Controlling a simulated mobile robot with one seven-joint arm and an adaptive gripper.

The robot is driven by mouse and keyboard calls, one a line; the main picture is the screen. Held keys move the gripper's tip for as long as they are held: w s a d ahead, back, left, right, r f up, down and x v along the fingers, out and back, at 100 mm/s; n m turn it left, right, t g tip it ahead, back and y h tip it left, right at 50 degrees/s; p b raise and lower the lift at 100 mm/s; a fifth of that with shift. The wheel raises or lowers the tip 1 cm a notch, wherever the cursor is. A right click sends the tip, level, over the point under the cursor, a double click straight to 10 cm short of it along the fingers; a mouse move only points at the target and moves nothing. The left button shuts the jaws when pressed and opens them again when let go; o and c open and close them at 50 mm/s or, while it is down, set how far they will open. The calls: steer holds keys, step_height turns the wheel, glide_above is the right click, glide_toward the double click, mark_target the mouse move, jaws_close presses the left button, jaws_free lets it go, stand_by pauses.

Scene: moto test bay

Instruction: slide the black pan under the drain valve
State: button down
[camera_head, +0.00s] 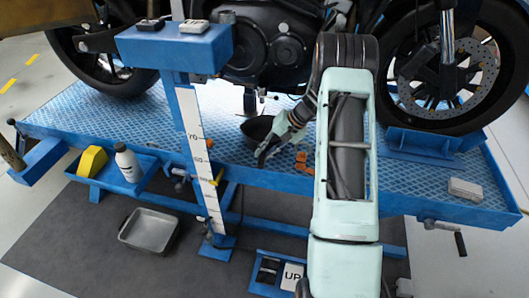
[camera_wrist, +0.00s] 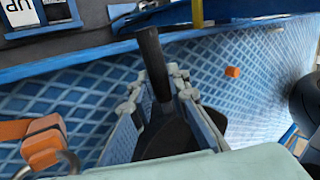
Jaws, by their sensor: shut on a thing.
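The black pan (camera_head: 257,127) rests on the blue lift deck below the motorcycle's engine. Its dark bowl (camera_wrist: 168,138) is partly hidden by my gripper and wrist in the wrist view. My gripper (camera_head: 266,148) is shut on the pan's black handle; in the wrist view my gripper's fingers (camera_wrist: 157,90) lie on both sides of the handle (camera_wrist: 152,58). The engine (camera_head: 265,50) hangs above and behind the pan. I cannot clearly make out the drain valve, nor tell whether the pan is directly below it.
Orange pieces (camera_head: 301,162) lie on the deck right of my gripper; another small orange block (camera_wrist: 232,71) shows in the wrist view. A blue post (camera_head: 181,95) with a scale stands left of the pan. The front wheel (camera_head: 450,70) stands at right. Deck between post and pan is mostly clear.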

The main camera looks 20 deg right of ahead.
steer(key=shift+f, duration=0.35)
steer(key=c, duration=1.8)
jaws_free()
steer(key=shift+o, duration=0.2)
steer(key=shift+r, duration=0.1)
